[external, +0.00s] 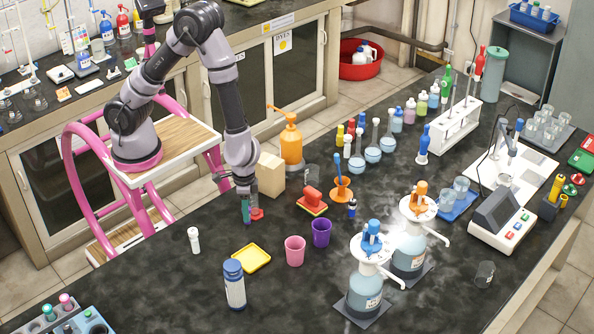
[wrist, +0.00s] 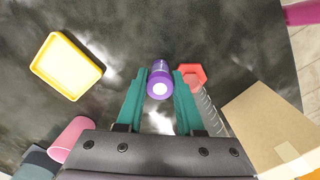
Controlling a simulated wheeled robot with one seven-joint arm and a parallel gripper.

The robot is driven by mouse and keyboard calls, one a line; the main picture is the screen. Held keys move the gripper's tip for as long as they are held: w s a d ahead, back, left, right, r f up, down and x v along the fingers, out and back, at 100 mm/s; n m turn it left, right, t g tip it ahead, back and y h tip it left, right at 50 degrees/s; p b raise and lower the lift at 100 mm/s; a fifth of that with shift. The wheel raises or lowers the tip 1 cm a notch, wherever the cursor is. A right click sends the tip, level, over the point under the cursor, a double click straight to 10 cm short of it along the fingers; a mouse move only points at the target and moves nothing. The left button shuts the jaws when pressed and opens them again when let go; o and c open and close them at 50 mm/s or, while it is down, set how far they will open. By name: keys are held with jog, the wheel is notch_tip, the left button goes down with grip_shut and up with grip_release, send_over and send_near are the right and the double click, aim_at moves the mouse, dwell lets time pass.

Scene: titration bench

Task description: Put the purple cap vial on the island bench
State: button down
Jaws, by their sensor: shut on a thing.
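My gripper (external: 246,212) points down over the near left part of the dark island bench (external: 200,285). In the wrist view its teal fingers (wrist: 160,90) are closed around the purple cap vial (wrist: 159,72), whose purple top and pale round centre show between the fingertips. In the external view the vial is hidden by the fingers or too small to make out. The fingertips are close to the bench top; I cannot tell whether the vial touches it.
A yellow tray (external: 251,258), pink cup (external: 295,249), purple cup (external: 321,233) and cardboard box (external: 271,174) are nearby. A white-capped vial (external: 194,240) stands left. Bare bench lies around the fingers' left side.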

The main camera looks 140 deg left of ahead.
jog(key=shift+f, duration=0.55)
jog(key=c, duration=0.8)
grip_release()
jog(key=shift+f, duration=0.15)
